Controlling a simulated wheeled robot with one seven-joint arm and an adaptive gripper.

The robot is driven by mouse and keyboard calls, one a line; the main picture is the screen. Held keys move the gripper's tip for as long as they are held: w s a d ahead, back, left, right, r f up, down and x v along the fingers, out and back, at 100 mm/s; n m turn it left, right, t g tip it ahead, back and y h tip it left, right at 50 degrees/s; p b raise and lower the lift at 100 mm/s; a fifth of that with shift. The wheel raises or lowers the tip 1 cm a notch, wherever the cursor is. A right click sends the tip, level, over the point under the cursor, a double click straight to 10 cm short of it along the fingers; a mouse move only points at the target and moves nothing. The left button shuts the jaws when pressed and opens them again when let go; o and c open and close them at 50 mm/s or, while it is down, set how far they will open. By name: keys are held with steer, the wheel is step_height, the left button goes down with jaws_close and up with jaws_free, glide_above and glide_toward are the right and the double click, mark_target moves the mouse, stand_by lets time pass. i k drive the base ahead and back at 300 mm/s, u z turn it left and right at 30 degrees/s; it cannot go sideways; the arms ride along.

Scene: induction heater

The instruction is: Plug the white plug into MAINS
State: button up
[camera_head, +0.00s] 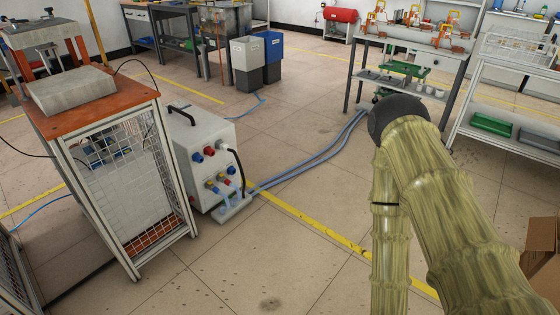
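The white induction heater unit (190,136) stands on the floor left of centre, beside a wire-mesh cart. Its front panel carries red and blue connectors (203,155) and several smaller coloured fittings below. A black cable (240,165) curves down from the panel's right edge. No label reading MAINS is legible at this size. I cannot pick out the white plug with certainty. My arm, in a yellowish sleeve, fills the right side of the view. My gripper is not visible in the picture.
The mesh cart (128,185) with an orange top stands close on the unit's left. Blue hoses (318,158) run from the unit's base back to a workbench (418,47). Grey and blue bins (247,55) stand behind. Floor in front of the unit is open.

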mark_target(223, 146)
steer(key=z, duration=0.1)
steer(key=k, duration=0.2)
steer(key=u, duration=0.75)
steer(key=i, duration=0.65)
steer(key=u, duration=0.85)
steer(key=i, duration=0.75)
steer(key=z, duration=0.8)
steer(key=i, duration=0.8)
steer(key=z, duration=0.9)
